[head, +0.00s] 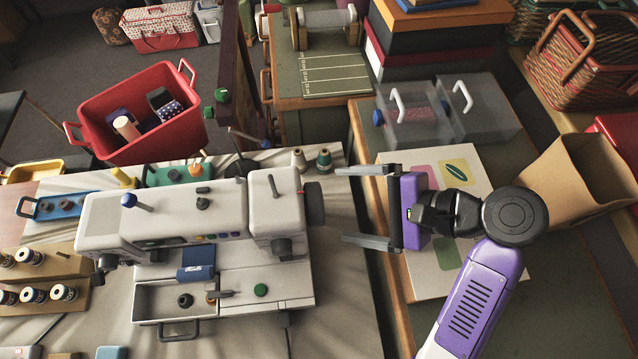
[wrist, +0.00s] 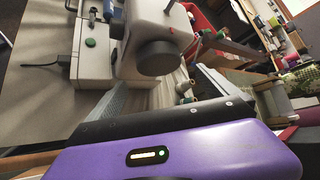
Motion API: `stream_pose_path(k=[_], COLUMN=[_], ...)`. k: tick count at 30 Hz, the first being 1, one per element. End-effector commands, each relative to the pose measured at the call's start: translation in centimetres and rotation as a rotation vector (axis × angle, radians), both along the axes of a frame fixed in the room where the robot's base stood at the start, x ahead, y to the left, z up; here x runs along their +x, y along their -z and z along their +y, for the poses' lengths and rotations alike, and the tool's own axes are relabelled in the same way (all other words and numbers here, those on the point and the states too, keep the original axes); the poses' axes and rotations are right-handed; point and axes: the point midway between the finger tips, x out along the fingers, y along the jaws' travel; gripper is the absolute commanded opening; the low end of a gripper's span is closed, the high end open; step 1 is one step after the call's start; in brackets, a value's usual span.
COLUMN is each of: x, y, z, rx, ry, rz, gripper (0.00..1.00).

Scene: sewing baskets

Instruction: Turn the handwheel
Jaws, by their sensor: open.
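The white sewing machine (head: 215,225) stands on the table in the head view. Its dark round handwheel (head: 315,203) sticks out on the machine's right end. The handwheel also shows in the wrist view (wrist: 158,57), ahead of my gripper. My gripper (head: 353,206) is to the right of the handwheel, with its two grey fingers spread apart and pointing left at it. The fingertips are apart from the wheel, one toward the back of it and one toward the front. Nothing is between the fingers.
Two thread spools (head: 323,160) stand behind the handwheel. A red bin (head: 150,150) with odds and ends is at the back left. Clear boxes (head: 415,120) and an open cardboard box (head: 580,180) are to the right. Bare tabletop (head: 340,290) lies in front of the handwheel.

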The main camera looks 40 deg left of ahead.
Motion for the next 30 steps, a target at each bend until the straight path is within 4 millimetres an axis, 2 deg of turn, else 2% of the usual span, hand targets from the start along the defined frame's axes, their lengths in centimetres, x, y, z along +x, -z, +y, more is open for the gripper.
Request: stream_pose_path(k=[12, 18, 25, 26, 30], x=[-1.7, -2.0, -2.0, -2.0, -2.0], y=[3.4, 4.1, 4.2, 4.2, 4.2], z=[4.7, 5.6, 5.6, 5.6, 5.6], rx=[0.001, 0.001, 0.001, 0.001, 0.002], ry=[-0.003, -0.002, -0.002, -0.002, -0.001], rz=[0.0, -0.002, -0.002, -0.002, -0.002], gripper=[0.97, 0.97, 0.97, 0.95, 0.68])
